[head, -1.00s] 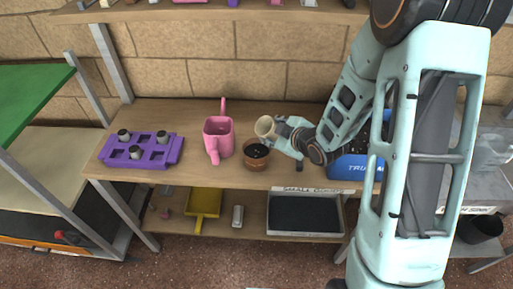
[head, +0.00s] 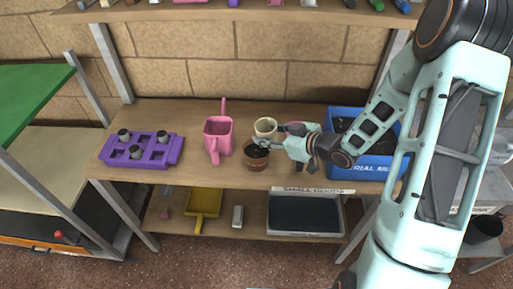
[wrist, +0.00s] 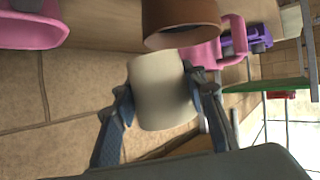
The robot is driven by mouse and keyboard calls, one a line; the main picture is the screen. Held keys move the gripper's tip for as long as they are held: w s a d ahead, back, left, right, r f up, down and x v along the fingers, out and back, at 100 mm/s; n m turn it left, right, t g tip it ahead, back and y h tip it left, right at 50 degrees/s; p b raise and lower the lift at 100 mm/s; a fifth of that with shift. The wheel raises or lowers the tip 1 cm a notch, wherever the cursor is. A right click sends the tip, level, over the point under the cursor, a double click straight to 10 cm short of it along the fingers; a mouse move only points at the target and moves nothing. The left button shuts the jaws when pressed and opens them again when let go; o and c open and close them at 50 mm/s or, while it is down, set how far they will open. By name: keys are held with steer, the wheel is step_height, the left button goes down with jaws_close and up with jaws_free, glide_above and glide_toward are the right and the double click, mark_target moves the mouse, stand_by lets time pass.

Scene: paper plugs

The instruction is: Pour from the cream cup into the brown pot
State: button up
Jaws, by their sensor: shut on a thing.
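The cream cup (head: 265,127) shows just behind and above the brown pot (head: 256,159) in the head view. In the wrist view the cup (wrist: 163,92) sits between the two fingers of my gripper (wrist: 158,84), which is shut on it. My gripper (head: 268,142) reaches in from the right in the head view, and its fingers partly cover the cup and the pot's rim. The pot stands on the bench with dark soil in it. The pot (wrist: 180,22) is close to the cup in the wrist view. The cup's contents are not clear.
A pink watering can (head: 218,137) stands close left of the pot. A purple tray (head: 155,157) with several small grey plugs is farther left. A blue bin (head: 372,168) of dark material stands right, behind my arm. Bare bench lies between tray and can.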

mark_target(259, 124)
steer(key=shift+a+f+m+y, duration=0.15)
steer(key=shift+f+m+y, duration=0.15)
steer(key=shift+m+y, duration=0.3)
steer(key=shift+s, duration=0.1)
steer(key=shift+r+p, duration=1.65)
steer(key=shift+r, duration=0.4)
